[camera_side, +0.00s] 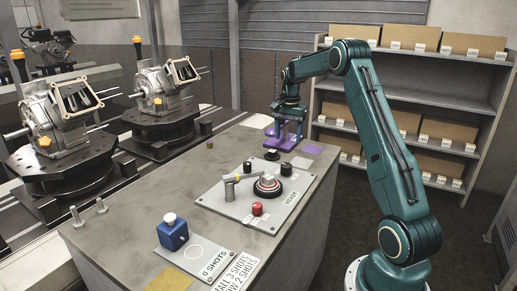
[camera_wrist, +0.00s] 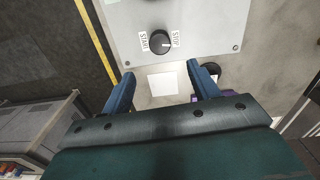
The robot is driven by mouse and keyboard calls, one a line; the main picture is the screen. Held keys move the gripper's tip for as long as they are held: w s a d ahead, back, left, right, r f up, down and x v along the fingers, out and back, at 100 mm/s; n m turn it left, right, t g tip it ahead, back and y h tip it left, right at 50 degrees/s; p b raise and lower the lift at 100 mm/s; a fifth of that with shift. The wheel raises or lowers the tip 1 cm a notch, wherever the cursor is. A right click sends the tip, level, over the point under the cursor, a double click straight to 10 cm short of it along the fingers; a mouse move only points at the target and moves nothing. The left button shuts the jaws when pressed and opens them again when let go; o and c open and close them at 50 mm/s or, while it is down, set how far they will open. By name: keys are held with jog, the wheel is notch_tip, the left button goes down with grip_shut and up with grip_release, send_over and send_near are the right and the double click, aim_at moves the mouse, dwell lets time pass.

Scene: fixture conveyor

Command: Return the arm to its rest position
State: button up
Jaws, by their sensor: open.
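My gripper (camera_side: 285,128) hangs pointing down at the far end of the grey table (camera_side: 225,150), at a purple object (camera_side: 270,132) that it partly hides. In the wrist view my gripper's two blue fingers (camera_wrist: 161,73) are spread wide apart. Nothing is held between them. A white square (camera_wrist: 163,84) lies on the table surface seen between the fingers. A bit of purple (camera_wrist: 199,97) shows beside the right finger. Whether the fingers touch the purple object cannot be told.
A control panel (camera_side: 222,200) with knobs, a lever and a red button stands on the table. A blue bottle-like block (camera_side: 172,232) stands at the near left. Engines on turntables (camera_side: 65,175) line the left. Shelves with boxes (camera_side: 405,95) stand behind my arm.

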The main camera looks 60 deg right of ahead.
jog(key=shift+r, duration=0.15)
jog(key=s+a+r+n+t, duration=0.1)
jog(key=s+a+r+n, duration=0.2)
jog(key=a, duration=0.5)
jog(key=a+r+n+t+h, duration=0.1)
jog(key=a+r+n, duration=0.1)
jog(key=a+r, duration=0.45)
jog(key=s+a+r+n, duration=0.2)
jog(key=a+r+n, duration=0.15)
jog(key=a, duration=0.45)
jog(key=s+a+f+n+t+y, duration=0.1)
jog(key=s+a+f+n+t, duration=0.1)
jog(key=s+a+n, duration=0.6)
jog(key=s+a+t, duration=0.1)
jog(key=s+a, duration=0.6)
jog(key=s, duration=0.2)
jog(key=shift+s+n+t, duration=0.3)
jog(key=shift+s+n, duration=0.05)
